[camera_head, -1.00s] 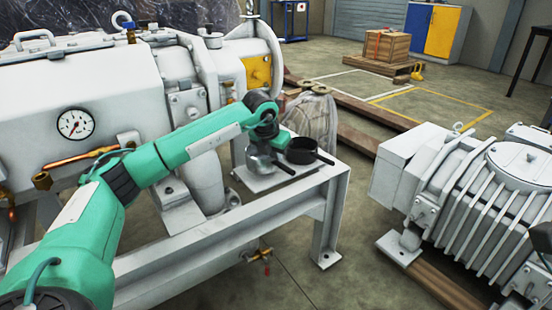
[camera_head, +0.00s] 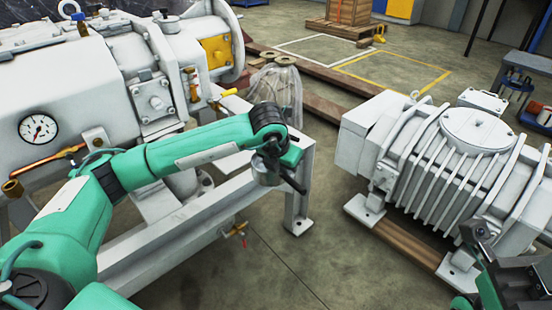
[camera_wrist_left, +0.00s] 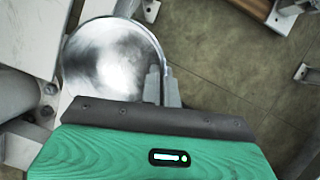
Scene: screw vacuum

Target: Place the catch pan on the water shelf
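The catch pan seems to be the shiny round metal dish in the left wrist view (camera_wrist_left: 105,55). In the head view it shows as a small grey metal bowl (camera_head: 264,174) under my left wrist. My left gripper (camera_wrist_left: 163,86) has its grey fingers close together at the dish's right rim and appears shut on it. The same gripper in the head view (camera_head: 282,176) is beside the white frame. A pale flat surface (camera_wrist_left: 30,30), perhaps the water shelf, lies left of the dish; my forearm hides most of that area in the head view. My right gripper (camera_head: 478,232) is at the right edge, partly cut off.
The white steel frame (camera_head: 165,235) has a leg (camera_head: 297,200) close by my left gripper. A large pump with a gauge (camera_head: 38,129) stands behind my left arm. A finned white machine (camera_head: 440,165) stands at right. Open floor (camera_head: 290,270) lies between.

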